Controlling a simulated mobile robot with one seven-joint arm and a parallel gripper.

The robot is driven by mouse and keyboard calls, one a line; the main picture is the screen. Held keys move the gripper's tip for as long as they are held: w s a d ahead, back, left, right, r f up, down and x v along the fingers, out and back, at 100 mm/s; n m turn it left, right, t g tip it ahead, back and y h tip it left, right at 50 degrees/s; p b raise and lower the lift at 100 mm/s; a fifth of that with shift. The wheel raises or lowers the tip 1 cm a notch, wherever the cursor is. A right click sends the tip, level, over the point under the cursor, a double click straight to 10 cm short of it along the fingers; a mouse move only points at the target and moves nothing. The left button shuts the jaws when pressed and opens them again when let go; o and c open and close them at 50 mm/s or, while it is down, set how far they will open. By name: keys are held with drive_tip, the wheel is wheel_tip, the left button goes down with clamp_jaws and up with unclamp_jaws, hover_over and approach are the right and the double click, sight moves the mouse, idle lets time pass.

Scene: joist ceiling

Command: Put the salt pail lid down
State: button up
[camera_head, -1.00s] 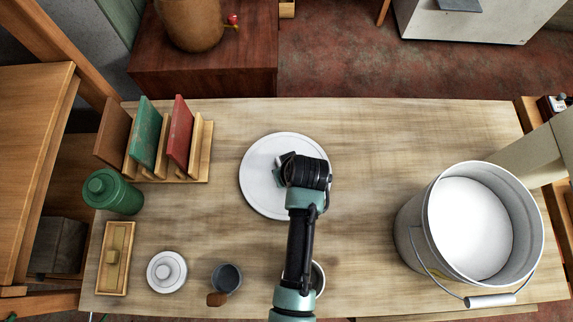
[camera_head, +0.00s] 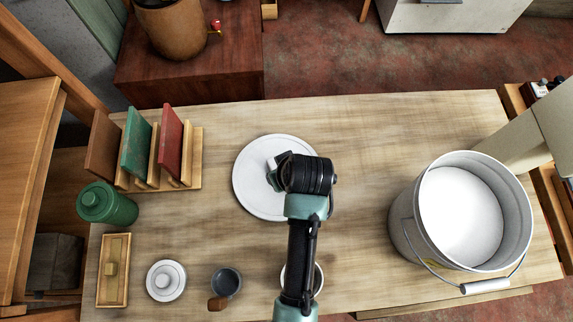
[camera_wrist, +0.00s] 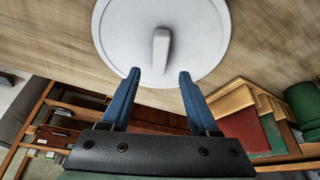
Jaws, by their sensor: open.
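The salt pail lid (camera_head: 258,196) is a large white disc lying flat on the wooden table, just left of the table's middle. Its upright bar handle (camera_wrist: 161,52) shows in the wrist view, where the lid (camera_wrist: 118,35) fills the top middle. My gripper (camera_head: 276,172) is over the lid in the head view, partly hidden by my own wrist. In the wrist view my gripper (camera_wrist: 159,85) is open and empty, its blue fingertips apart and just short of the handle. The salt pail (camera_head: 415,225) stands open at the right with white salt inside.
At the left are a rack (camera_head: 190,180) of upright boards, a green canister (camera_head: 108,207), a wooden box (camera_head: 114,285), a small white lidded dish (camera_head: 166,281) and a dark cup (camera_head: 226,281). Another cup (camera_head: 318,280) is partly behind my arm. The table between lid and pail is clear.

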drive_tip(key=w+d+r+m+t+h, duration=0.1)
drive_tip(key=w+r+t, duration=0.35)
drive_tip(key=r, duration=0.85)
drive_tip(key=w+r+t, duration=0.4)
drive_tip(key=w+r, duration=0.1)
drive_tip(key=r, duration=0.7)
drive_tip(key=w+d+r+m+t+h, duration=0.1)
drive_tip(key=w+r+t, duration=0.3)
drive_tip(key=r, duration=0.9)
drive_tip(key=s+a+r+m+t, duration=0.1)
drive_tip(key=s+r+t, duration=0.2)
drive_tip(key=r, duration=0.7)
drive_tip(key=s+a+r+t, duration=0.1)
drive_tip(key=s+r+t, duration=0.3)
drive_tip(key=r, duration=0.6)
drive_tip(key=s+a+r+m+t, duration=0.1)
drive_tip(key=s+r+t, duration=0.3)
drive_tip(key=r, duration=0.6)
drive_tip(key=shift+s+a+r+m, duration=0.15)
drive_tip(key=shift+s+r+m, duration=0.2)
drive_tip(key=shift+s, duration=0.3)
drive_tip(key=shift+f, duration=0.1)
drive_tip(key=shift+c, duration=0.9)
